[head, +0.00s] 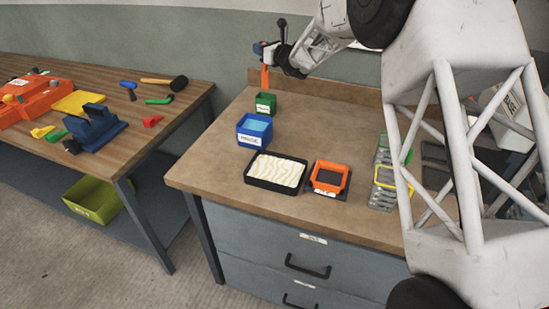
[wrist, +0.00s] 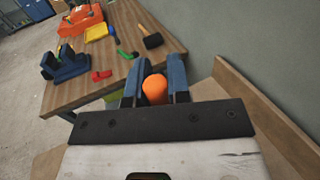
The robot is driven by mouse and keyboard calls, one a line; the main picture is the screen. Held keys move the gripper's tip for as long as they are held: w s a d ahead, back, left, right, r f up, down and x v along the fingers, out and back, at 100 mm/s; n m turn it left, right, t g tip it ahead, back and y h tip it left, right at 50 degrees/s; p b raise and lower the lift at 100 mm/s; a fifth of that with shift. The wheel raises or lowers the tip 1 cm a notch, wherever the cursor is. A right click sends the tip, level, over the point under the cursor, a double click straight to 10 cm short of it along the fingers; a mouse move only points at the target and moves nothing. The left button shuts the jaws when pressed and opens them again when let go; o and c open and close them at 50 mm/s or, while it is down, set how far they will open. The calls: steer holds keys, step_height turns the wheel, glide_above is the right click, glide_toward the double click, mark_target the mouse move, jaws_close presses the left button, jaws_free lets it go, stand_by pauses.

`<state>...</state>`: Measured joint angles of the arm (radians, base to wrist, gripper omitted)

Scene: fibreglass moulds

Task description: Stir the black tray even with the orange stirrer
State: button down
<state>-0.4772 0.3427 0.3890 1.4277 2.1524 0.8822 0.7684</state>
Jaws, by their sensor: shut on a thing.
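The black tray (head: 271,187) lies near the front of the bench, filled with a cream material marked by wavy darker streaks. The orange stirrer (head: 265,78) is in my gripper (head: 268,52), which is shut on it. It points downward over the small green container (head: 265,104) at the back left of the bench; whether its lower end is inside is unclear. In the wrist view the orange stirrer (wrist: 155,89) shows end-on between the blue fingers of my gripper (wrist: 156,74). The black tray is out of the wrist view.
A blue labelled container (head: 253,137) with light blue contents stands between the green container and the tray. An orange square frame (head: 330,188) sits right of the tray. Clear stacked containers (head: 382,196) stand further right, partly behind my arm. A second table (head: 100,155) holds tools.

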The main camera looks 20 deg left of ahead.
steer(key=shift+s, duration=0.1)
stand_by(0.4)
steer(key=s+d, duration=0.5)
steer(key=s, duration=0.5)
steer(key=s+d+f, duration=0.1)
steer(key=s+d, duration=0.4)
steer(key=s, duration=0.6)
steer(key=s+d, duration=0.6)
steer(key=s, duration=0.5)
steer(key=shift+f, duration=0.25)
steer(key=shift+w+f, duration=0.1)
steer(key=shift+f, duration=0.2)
step_height(320, 180, down, 8)
steer(key=shift+f, duration=0.25)
steer(key=shift+a, duration=0.15)
stand_by(0.6)
